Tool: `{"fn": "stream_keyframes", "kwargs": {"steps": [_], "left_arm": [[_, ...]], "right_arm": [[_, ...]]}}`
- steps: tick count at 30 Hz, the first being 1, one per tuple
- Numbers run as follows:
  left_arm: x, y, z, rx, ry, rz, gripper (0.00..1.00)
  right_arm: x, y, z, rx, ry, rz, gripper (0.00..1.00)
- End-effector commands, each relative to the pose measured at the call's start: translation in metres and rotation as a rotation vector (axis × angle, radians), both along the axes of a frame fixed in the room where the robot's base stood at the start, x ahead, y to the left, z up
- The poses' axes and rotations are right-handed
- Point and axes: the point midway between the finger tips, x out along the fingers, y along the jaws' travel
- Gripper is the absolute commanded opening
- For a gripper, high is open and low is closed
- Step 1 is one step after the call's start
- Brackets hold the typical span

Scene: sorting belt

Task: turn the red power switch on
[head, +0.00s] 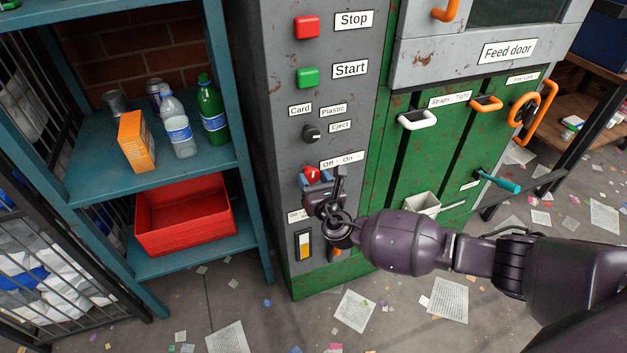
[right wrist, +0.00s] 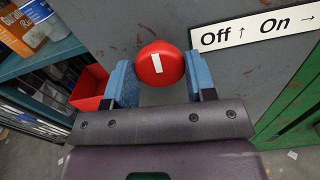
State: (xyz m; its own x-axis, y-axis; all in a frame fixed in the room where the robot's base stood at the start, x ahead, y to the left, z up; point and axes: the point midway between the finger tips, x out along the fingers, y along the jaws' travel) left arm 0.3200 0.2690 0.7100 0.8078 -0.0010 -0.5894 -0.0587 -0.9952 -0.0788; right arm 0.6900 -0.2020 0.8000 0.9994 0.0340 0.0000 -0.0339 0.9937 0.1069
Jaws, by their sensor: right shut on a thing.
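The red power switch (head: 311,174) is a round red knob on the grey front panel of the machine, beside its Off/On label (head: 342,160). In the right wrist view the red knob (right wrist: 160,64) has a short white mark, roughly upright and slightly tilted. The label there (right wrist: 255,26) reads Off with an up arrow and On with a right arrow; the mark lies nearer the Off direction. My right gripper (right wrist: 160,80) is shut on the knob, one blue fingertip on each side. In the head view my right gripper (head: 313,181) partly hides the knob. My left gripper is not in view.
Above the switch are a black selector knob (head: 311,133), a green Start button (head: 307,77) and a red Stop button (head: 306,27). A rocker (head: 304,244) sits below. Left stands a teal shelf (head: 90,178) with bottles and a red bin (head: 187,238). Papers litter the floor.

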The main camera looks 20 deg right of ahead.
Motion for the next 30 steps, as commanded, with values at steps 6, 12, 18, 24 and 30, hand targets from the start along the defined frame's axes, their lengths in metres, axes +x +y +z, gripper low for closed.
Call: {"fn": "stream_keyframes", "kwargs": {"steps": [6, 12, 18, 24, 30], "left_arm": [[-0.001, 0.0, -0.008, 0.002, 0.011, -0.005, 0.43], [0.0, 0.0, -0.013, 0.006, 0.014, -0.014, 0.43], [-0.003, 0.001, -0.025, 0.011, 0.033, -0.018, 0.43], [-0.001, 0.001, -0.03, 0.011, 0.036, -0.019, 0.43], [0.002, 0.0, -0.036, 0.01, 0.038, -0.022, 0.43]], "right_arm": [[-0.001, 0.0, -0.005, 0.176, 0.011, -0.001, 0.27], [-0.002, 0.0, -0.006, 0.367, 0.019, -0.002, 0.27], [-0.002, 0.0, -0.007, 0.556, 0.025, -0.004, 0.27], [-0.002, 0.0, -0.006, 0.748, 0.031, -0.004, 0.27], [-0.001, 0.0, -0.006, 0.937, 0.037, -0.004, 0.27]]}}
